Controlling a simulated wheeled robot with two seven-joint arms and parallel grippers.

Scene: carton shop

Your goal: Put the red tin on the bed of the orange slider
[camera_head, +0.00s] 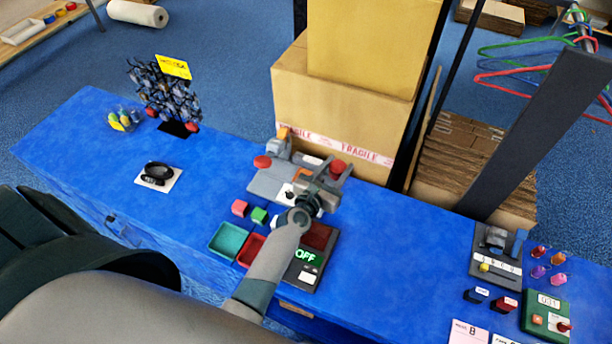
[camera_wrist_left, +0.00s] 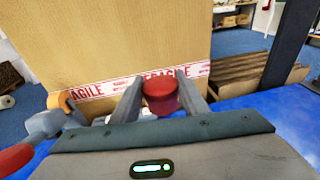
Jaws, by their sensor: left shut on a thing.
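My left gripper (camera_head: 332,170) is over the grey device at the middle of the table. It is shut on the red tin (camera_head: 338,165). In the left wrist view the tin (camera_wrist_left: 160,92) is a short red cylinder between the two grey fingertips (camera_wrist_left: 160,88). An orange part (camera_head: 284,133), probably the orange slider, shows at the back of the grey device (camera_head: 265,185); it also shows at the left of the wrist view (camera_wrist_left: 60,100). My arm and gripper hide part of the device, and I cannot make out the slider's bed. My right gripper is not in view.
A red knob (camera_head: 262,162) stands on the device's left. Tall cartons (camera_head: 345,110) stand close behind. A teal tray (camera_head: 228,240), a red tray (camera_head: 251,249), small cubes and an OFF panel (camera_head: 306,257) lie in front.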

